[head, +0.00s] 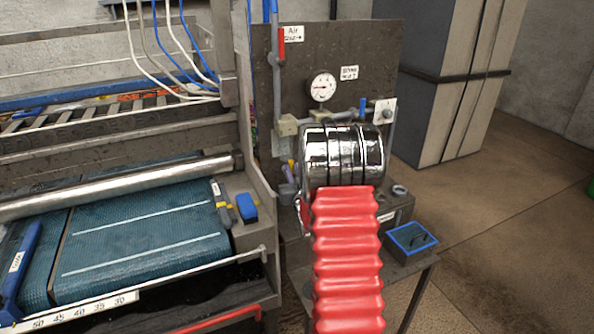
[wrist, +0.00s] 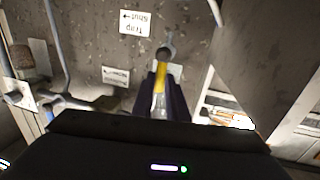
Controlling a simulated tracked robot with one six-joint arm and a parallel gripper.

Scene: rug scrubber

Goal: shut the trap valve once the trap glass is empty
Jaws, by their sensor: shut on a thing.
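In the wrist view a yellow valve lever (wrist: 161,77) runs down from a dark round hub on the brown panel. My gripper (wrist: 163,88) has its two dark fingers closed on either side of this lever. A sign (wrist: 135,22) reading "Trap shut" with an arrow appears upside down above the hub. In the head view a small yellow piece with purple beside it shows left of my silver wrist section, which hides most of this area. I cannot make out the trap glass or its contents in either view.
A round gauge (head: 322,87) and a red-handled air valve (head: 281,42) are on the panel (head: 345,45). A blue-rimmed tray (head: 411,238) sits on the stand at right. The scrubber with its rug (head: 145,235) fills the left. Floor (head: 500,240) at right is open.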

